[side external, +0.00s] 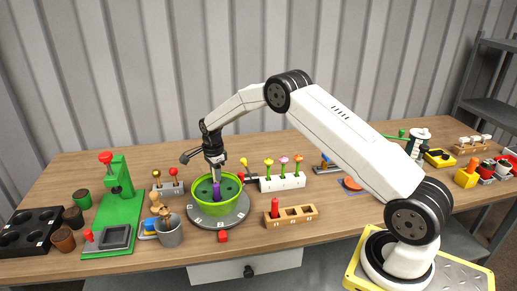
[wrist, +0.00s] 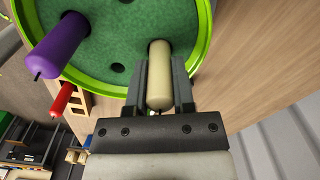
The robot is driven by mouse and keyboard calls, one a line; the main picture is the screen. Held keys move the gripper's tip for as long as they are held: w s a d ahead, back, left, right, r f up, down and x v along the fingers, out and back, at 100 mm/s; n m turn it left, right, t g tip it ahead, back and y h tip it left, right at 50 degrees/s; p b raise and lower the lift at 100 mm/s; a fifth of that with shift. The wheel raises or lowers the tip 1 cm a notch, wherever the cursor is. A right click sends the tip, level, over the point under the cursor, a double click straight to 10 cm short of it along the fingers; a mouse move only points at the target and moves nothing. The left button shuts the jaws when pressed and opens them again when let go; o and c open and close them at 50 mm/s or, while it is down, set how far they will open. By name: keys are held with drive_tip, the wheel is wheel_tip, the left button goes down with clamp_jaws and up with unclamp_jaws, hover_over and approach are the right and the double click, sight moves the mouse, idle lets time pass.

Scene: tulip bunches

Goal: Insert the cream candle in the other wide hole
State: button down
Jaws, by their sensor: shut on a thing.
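The cream candle (wrist: 160,88) is between the two fingers of my gripper (wrist: 161,75), which is shut on it. Its far end meets the green foam (wrist: 105,35) at a dark rim near the edge of the lime-green bowl (wrist: 205,45); I cannot tell how deep it sits. A purple candle (wrist: 62,45) stands in the foam on the other side. In the side external view my gripper (side external: 216,171) points down over the bowl (side external: 203,208), behind the purple candle (side external: 216,190). The cream candle is hard to make out there.
Small dark holes (wrist: 117,67) show in the foam. The bowl stands on a grey round base (side external: 222,220). A wooden block (side external: 299,213) with a red candle (side external: 275,207) is at right front. A white flower rack (side external: 282,183) stands right behind, and a metal pot (side external: 170,235) at left.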

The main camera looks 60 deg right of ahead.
drive_tip(key=shift+f, duration=0.4)
drive_tip(key=shift+c, duration=1.9)
unclamp_jaws()
drive_tip(key=shift+r, duration=0.1)
drive_tip(key=shift+r, duration=3.85)
drive_tip(key=shift+s+a, duration=0.1)
